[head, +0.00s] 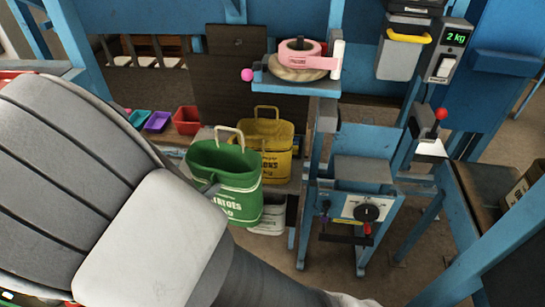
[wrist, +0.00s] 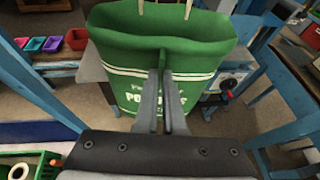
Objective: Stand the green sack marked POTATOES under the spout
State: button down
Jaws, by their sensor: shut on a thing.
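The green sack marked POTATOES (head: 228,180) is upright with its mouth open and a cream handle over the top. In the wrist view the sack (wrist: 205,62) fills the upper middle, its white lettering partly hidden by my fingers. My gripper (wrist: 165,75) is shut on the sack's near wall, just below the rim. In the head view my arm hides most of the gripper (head: 208,188). A grey unit with a yellow handle (head: 400,58) is at the upper right, above a blue stand with a grey plate (head: 363,170). I cannot tell for certain which part is the spout.
A yellow sack (head: 268,140) stands right behind the green one. Small red (head: 187,120), purple and teal bins lie to the left. A blue shelf (head: 300,85) holds a pink tape roll. A red-knobbed lever (head: 440,114) and blue posts flank the stand. The grey plate is bare.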

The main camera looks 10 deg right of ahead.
jog(key=w+d+f+m+g+h, duration=0.1)
jog(key=w+d, duration=0.1)
jog(key=d, duration=0.8)
jog(key=w+d+f+m+g+h, duration=0.1)
jog(key=w+d+m+h, duration=0.1)
jog(key=d, duration=0.7)
jog(key=w+d+m+g+h, duration=0.2)
jog(key=w+d, duration=0.1)
jog(key=d, duration=0.7)
jog(key=shift+d+f, duration=0.3)
jog(key=shift+f, duration=0.1)
